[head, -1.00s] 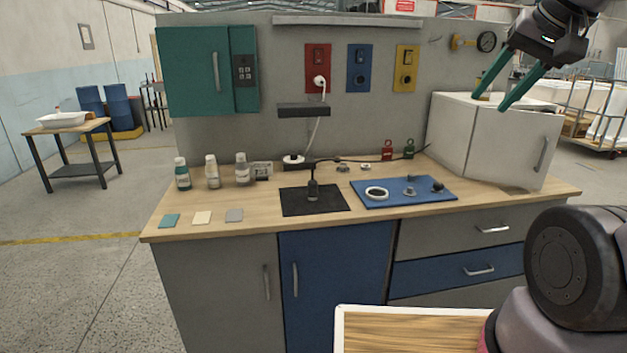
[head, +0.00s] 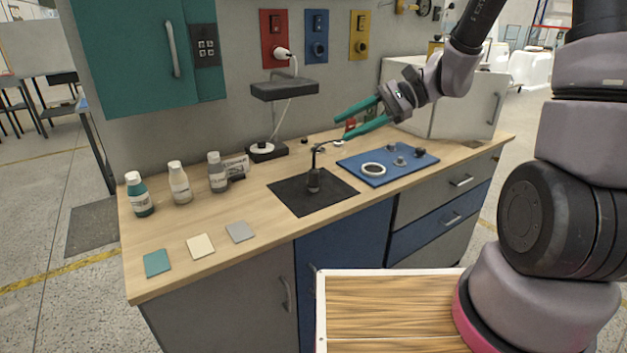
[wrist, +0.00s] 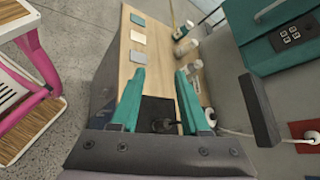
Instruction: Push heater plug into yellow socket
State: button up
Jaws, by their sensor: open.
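The yellow socket panel (head: 359,35) is on the back wall, right of the blue and red ones, with nothing plugged into its outlet. A black upright plug-like piece (head: 314,180), seemingly the heater plug, stands on the black mat (head: 290,197) with a dark cord from its top running right. My gripper (head: 342,127) is open and empty above the bench, behind and right of this piece and below the sockets. In the wrist view my open teal fingers (wrist: 160,73) point over the bench; the dark piece (wrist: 166,125) shows between them, low in the picture.
A white plug (head: 283,53) sits in the red socket, its cord passing a dark wall shelf (head: 284,89). A blue tray (head: 388,166) with small parts, a white cabinet (head: 470,103) and several bottles (head: 179,183) stand on the bench. A teal wall cabinet (head: 140,50) hangs left.

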jog(key=w+a+f+m+t+y, duration=0.3)
jog(key=w+f+m+t+y, duration=0.1)
jog(key=w+f+m, duration=0.45)
jog(key=m+t+h, duration=0.1)
jog(key=m+t, duration=0.5)
jog(key=t, duration=0.1)
send_near(314, 173)
jog(key=w+a+r, duration=0.2)
jog(key=w, duration=0.1)
jog(key=shift+a+r, duration=0.15)
jog(key=shift+r, duration=0.05)
jog(key=x, duration=0.4)
jog(key=shift+w+a+f, duration=0.15)
jog(key=shift+a, duration=0.1)
jog(key=shift+x, duration=3.05)
grip_shut()
